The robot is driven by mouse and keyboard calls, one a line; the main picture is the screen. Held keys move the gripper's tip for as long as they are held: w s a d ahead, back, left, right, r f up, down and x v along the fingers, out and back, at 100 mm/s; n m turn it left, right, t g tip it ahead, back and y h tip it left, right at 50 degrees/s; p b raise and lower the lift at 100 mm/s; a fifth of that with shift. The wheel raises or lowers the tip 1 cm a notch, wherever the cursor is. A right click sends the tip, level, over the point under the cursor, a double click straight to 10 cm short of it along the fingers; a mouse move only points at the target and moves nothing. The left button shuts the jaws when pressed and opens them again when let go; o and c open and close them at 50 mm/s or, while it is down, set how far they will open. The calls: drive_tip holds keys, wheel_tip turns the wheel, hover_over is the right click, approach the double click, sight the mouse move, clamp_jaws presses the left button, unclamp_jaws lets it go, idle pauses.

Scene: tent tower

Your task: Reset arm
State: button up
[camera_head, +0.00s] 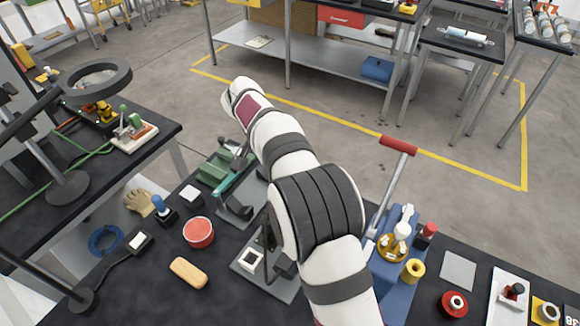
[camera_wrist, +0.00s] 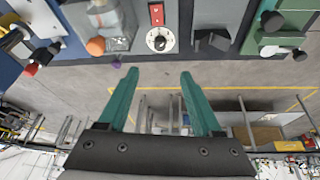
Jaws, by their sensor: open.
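My gripper (camera_wrist: 156,73) shows in the wrist view with two teal fingers spread apart and nothing between them. The fingers point toward the edge of a dark bench (camera_wrist: 95,70), with grey floor showing between and below them. In the head view my white and grey arm rises from the bottom over the workbench and bends at the upper left.
The black workbench (camera_head: 140,290) holds a red round tin (camera_head: 198,232), a tan block (camera_head: 188,272), a green vise-like device (camera_head: 213,172) and a blue press with a red-handled lever (camera_head: 398,145). A ring-lamp stand (camera_head: 95,80) is at left.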

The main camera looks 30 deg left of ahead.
idle(0.3)
drive_tip(key=w+d+r+m+y, duration=0.4)
drive_tip(key=w+d+r, duration=0.55)
drive_tip(key=d, duration=0.35)
drive_tip(key=s+d+r+m+t+y, duration=0.1)
drive_tip(key=d+r+m, duration=0.1)
drive_tip(key=d+r, duration=0.3)
drive_tip(key=s+d+r+m+y, duration=0.1)
drive_tip(key=s+d+r, duration=0.15)
drive_tip(key=d, duration=0.55)
drive_tip(key=s+d+f+n+g+h, duration=0.1)
drive_tip(key=s+d+f+g, duration=0.1)
drive_tip(key=s, duration=0.9)
drive_tip(key=s+d+f+n+g+h, duration=0.1)
drive_tip(key=s+d+f, duration=0.3)
drive_tip(key=s, duration=0.7)
drive_tip(key=s+d+f+n+g, duration=0.1)
drive_tip(key=s+f, duration=0.4)
drive_tip(key=s, duration=0.7)
drive_tip(key=shift+d+f+n+g+h, duration=0.3)
drive_tip(key=shift+d+g+h, duration=0.1)
drive_tip(key=shift+d+g, duration=0.45)
